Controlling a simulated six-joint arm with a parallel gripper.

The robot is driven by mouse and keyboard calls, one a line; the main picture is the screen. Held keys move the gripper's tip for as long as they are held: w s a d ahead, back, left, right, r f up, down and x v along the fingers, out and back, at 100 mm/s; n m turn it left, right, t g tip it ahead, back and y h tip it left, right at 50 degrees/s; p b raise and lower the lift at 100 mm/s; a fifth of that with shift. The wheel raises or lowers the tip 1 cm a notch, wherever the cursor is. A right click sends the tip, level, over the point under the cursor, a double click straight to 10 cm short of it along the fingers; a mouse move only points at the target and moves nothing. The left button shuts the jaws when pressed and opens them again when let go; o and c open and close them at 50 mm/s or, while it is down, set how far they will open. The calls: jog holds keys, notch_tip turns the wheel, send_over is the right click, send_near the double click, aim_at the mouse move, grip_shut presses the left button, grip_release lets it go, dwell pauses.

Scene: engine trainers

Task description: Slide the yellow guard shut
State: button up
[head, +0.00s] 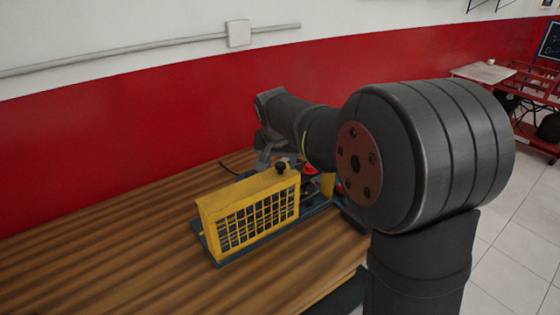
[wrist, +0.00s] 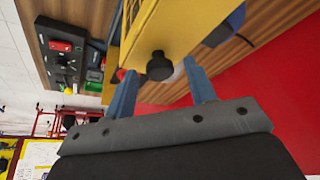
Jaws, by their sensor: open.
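The yellow guard (head: 250,215) is a mesh-fronted cover on a dark base (head: 222,259) on the wooden table. A black knob (head: 281,167) stands on its top near the right end. My gripper (head: 266,158) is at that end, partly hidden behind the guard and knob in the head view. In the wrist view the gripper's two blue-grey fingers (wrist: 160,82) are open, one on each side of the black knob (wrist: 160,66). A gap shows between the knob and the fingers. The yellow guard (wrist: 172,25) fills the upper middle there.
A red part (head: 310,169) sits just right of the guard, partly hidden by my arm. A dark control panel (wrist: 64,55) with red, green and yellow parts shows in the wrist view. The red wall (head: 110,135) is behind; the table's left part (head: 90,255) is clear.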

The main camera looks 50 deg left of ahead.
jog(key=shift+c, duration=0.4)
grip_shut()
jog(key=w, duration=1.4)
jog(key=shift+w+r, duration=0.1)
jog(key=shift+w, duration=0.1)
grip_release()
jog(key=shift+w, duration=0.2)
jog(key=shift+o, duration=0.4)
jog(key=shift+s, duration=0.15)
jog(key=v, duration=1.7)
jog(key=shift+r, duration=0.15)
